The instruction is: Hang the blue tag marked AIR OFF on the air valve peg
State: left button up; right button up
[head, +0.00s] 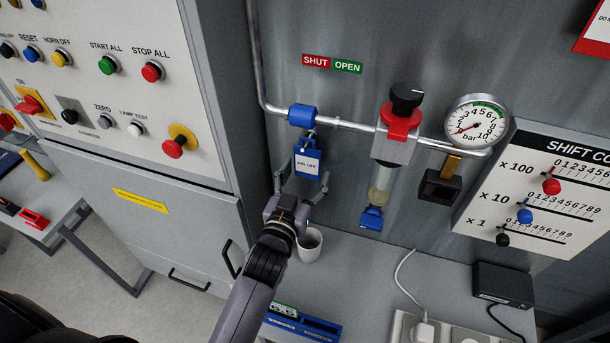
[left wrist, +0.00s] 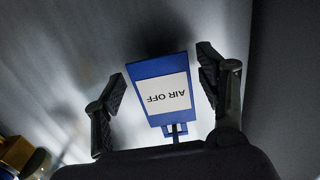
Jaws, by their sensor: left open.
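The blue tag marked AIR OFF (head: 308,162) hangs upright just below the blue valve (head: 302,116) on the silver pipe. In the head view its top meets a small metal piece under the valve; the peg itself is too small to make out clearly. My left gripper (head: 304,185) is open, with one finger on each side of the tag. In the left wrist view the tag (left wrist: 161,92) sits between the spread fingers of my left gripper (left wrist: 162,88), with a gap on both sides. My right gripper is not in view.
A regulator with a red collar (head: 400,122) and a pressure gauge (head: 477,122) are on the pipe to the right. A white cup (head: 310,246) stands on the bench below my gripper. The control cabinet (head: 150,200) is close on the left.

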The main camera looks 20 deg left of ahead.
pick_arm(q)
jog(key=shift+o, duration=0.3)
jog(key=shift+s, duration=0.2)
jog(key=s, duration=1.1)
jog(key=shift+s+a, duration=0.2)
jog(key=shift+s, duration=0.15)
